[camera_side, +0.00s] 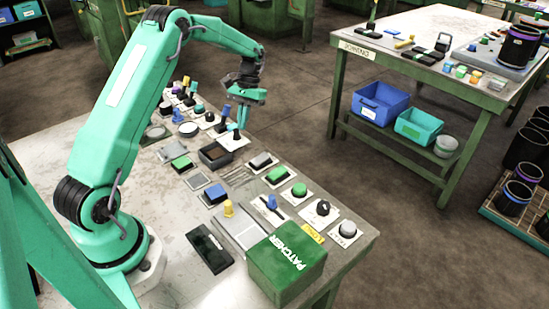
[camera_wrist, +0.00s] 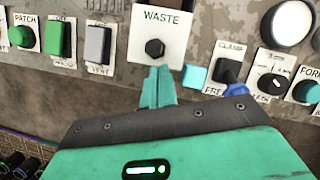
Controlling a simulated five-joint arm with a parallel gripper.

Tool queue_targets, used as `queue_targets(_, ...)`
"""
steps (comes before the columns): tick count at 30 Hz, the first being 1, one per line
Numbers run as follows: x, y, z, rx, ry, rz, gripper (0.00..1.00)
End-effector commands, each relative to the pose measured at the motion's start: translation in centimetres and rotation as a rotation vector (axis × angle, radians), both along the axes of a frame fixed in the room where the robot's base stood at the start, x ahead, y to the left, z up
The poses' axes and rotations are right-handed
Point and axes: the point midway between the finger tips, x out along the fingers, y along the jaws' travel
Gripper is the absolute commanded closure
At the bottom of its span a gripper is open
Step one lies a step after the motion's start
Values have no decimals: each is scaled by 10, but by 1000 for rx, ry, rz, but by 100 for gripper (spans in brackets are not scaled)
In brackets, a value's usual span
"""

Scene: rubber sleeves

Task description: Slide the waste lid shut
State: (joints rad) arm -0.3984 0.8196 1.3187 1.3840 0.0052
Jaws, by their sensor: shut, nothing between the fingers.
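A white plate marked WASTE (camera_wrist: 175,22) with a black hexagonal knob (camera_wrist: 154,48) is at the top centre of the wrist view. In the side view, what looks like the same plate (camera_side: 236,140) lies under my fingertips. My gripper (camera_wrist: 158,74) is shut and empty, its teal fingertips just below the knob in the wrist view. I cannot tell whether they touch it. My gripper also shows in the side view (camera_side: 238,126), pointing down. A dark open-topped tray (camera_side: 215,155) sits beside the plate. Which part is the sliding lid, and its position, is not clear.
A grey rocker (camera_wrist: 98,44) and a green rocker (camera_wrist: 58,38) are left of the plate.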

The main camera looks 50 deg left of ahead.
Motion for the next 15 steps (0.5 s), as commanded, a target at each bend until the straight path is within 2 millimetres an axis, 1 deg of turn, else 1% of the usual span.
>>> queue_targets(6,-5,-2,0,0,-1,0,100)
queue_targets(15,-5,-2,0,0,-1,0,100)
